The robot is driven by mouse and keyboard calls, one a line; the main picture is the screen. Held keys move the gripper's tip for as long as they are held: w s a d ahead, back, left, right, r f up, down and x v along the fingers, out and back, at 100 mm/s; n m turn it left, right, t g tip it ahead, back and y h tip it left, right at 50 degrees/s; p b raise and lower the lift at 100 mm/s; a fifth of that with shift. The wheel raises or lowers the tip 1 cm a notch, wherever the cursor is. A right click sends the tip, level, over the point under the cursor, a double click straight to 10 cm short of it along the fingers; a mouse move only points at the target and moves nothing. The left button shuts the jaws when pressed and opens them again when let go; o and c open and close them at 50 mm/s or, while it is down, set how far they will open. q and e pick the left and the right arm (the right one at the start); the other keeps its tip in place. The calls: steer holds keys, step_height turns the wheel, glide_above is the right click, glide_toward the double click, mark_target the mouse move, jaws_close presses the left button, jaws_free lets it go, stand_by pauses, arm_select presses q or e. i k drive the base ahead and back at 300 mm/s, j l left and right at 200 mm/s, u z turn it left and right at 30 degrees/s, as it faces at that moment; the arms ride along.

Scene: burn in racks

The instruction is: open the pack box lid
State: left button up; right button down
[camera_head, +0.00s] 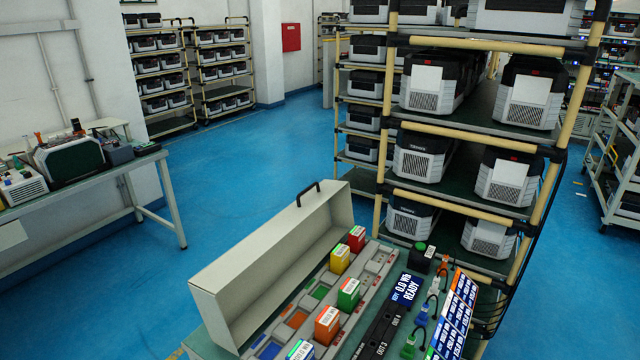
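A long off-white lid (265,248) with a black handle (308,193) stands raised along the left side of a grey tray on the bench. Its hollow inner side faces right, toward the tray. The tray (378,262) is uncovered and has rows of slots, some coloured. Red (356,239), yellow (339,261), green (349,294) and orange (327,325) blocks stand in it. A blue-and-green block (301,350) is cut off at the bottom edge. Neither of my grippers is in view.
A display reading "0.0 Wh READY" (407,289), coloured connectors (421,315) and a label panel (456,315) lie right of the tray. A tall rack of battery units (470,130) stands close behind. Blue floor (240,180) is clear to the left, before another bench (85,188).

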mark_target(234, 295)
steer(key=i+j+z, duration=0.15)
steer(key=j, duration=0.35)
steer(key=i+j+z, duration=0.1)
steer(key=j, duration=0.45)
steer(key=i+j+z, duration=0.15)
steer(key=j, duration=0.4)
steer(key=i+j+z, duration=0.1)
steer(key=j, duration=0.45)
